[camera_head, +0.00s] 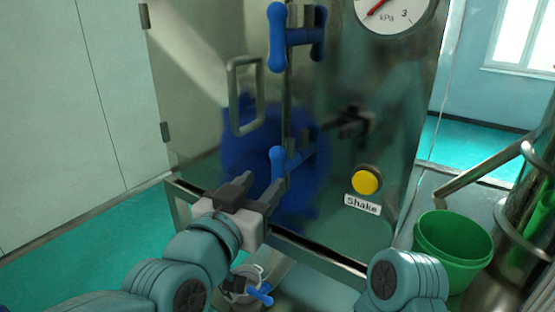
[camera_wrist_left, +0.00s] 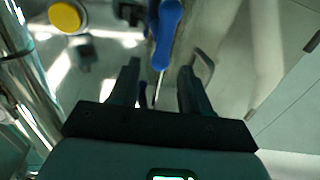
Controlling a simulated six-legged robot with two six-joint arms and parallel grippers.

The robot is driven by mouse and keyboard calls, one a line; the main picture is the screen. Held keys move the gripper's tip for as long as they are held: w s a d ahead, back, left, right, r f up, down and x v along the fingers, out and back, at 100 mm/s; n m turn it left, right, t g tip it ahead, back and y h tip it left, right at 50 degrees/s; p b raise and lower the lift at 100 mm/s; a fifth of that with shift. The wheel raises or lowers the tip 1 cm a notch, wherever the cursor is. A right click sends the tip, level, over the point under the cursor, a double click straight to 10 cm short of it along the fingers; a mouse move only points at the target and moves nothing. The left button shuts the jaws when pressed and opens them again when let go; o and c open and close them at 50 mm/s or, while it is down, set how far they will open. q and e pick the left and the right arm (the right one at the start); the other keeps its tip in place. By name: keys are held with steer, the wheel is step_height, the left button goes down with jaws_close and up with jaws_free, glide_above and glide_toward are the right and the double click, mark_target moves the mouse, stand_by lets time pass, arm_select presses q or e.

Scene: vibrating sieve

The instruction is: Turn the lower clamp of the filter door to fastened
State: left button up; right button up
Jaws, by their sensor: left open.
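The lower clamp (camera_head: 278,163) is a blue handle at the edge of the filter door (camera_head: 195,90), low on the steel cabinet. Its blue grip stands roughly upright in the head view. My left gripper (camera_head: 262,185) is open, just below and left of this clamp. In the left wrist view, the blue clamp (camera_wrist_left: 167,35) lies ahead of the two spread fingers, its near end around the gap between the fingertips (camera_wrist_left: 158,72). I cannot tell whether they touch. My right gripper is out of view.
The upper clamp (camera_head: 277,40) is a similar blue handle above. The door has a metal pull handle (camera_head: 236,97). A yellow Shake button (camera_head: 366,180) and a gauge (camera_head: 390,8) are on the cabinet. A green bucket (camera_head: 453,250) stands at right. The cabinet front reflects blurred shapes.

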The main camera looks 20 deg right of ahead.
mark_target(275, 167)
arm_select(q)
steer(key=p+x, duration=0.2)
steer(key=x, duration=0.6)
steer(key=shift+w, duration=0.35)
jaws_close()
